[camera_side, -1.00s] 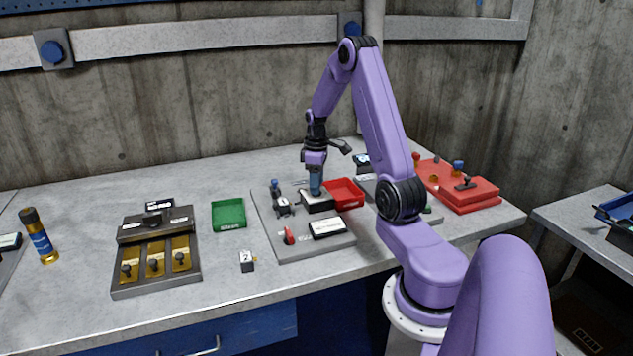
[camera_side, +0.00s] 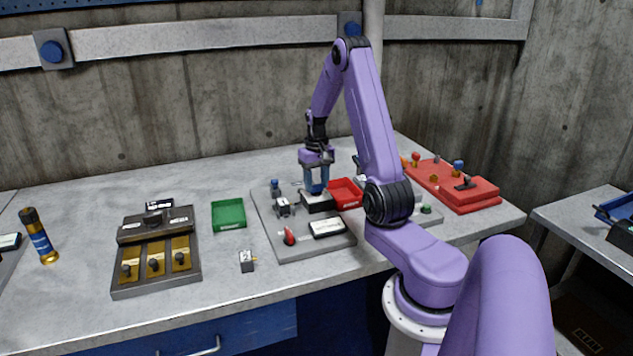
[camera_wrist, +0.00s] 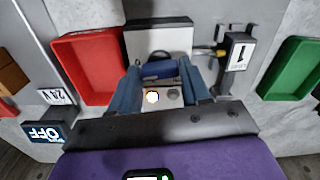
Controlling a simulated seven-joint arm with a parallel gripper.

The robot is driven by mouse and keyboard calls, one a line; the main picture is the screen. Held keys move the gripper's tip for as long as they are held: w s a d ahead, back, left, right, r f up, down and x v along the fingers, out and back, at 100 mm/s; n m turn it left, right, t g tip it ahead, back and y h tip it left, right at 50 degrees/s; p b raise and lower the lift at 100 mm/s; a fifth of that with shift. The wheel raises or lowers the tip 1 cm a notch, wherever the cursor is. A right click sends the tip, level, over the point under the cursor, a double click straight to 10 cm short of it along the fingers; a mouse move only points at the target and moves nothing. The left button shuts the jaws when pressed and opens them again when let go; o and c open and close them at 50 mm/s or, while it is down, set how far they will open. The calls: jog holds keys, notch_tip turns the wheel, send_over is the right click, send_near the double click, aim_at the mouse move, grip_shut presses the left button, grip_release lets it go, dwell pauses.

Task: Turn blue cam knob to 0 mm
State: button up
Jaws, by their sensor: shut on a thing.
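The blue cam knob (camera_wrist: 158,69) shows between my fingertips in the wrist view. My gripper (camera_wrist: 160,72) is shut on it, one blue-grey finger at each side. In the side view my gripper (camera_side: 317,188) points down onto the black block (camera_side: 318,203) on the grey base plate (camera_side: 268,222), and its fingers hide the knob there. A pale surface with a bright round spot and a grey disc lies between the fingers in the wrist view. I cannot read any scale or the knob's setting.
A red tray (camera_side: 346,193) stands close right of my gripper. A small metal device (camera_side: 284,207), a red lever (camera_side: 289,237) and a white-labelled box (camera_side: 327,228) share the plate. A green tray (camera_side: 229,214) is left.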

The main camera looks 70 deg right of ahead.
aim_at(316, 185)
jog(key=shift+m, duration=0.6)
jog(key=o, duration=1.1)
jog(key=shift+c, duration=0.2)
notch_tip(316, 185, up, 18)
jog(key=shift+f, duration=0.25)
jog(key=shift+a, duration=0.1)
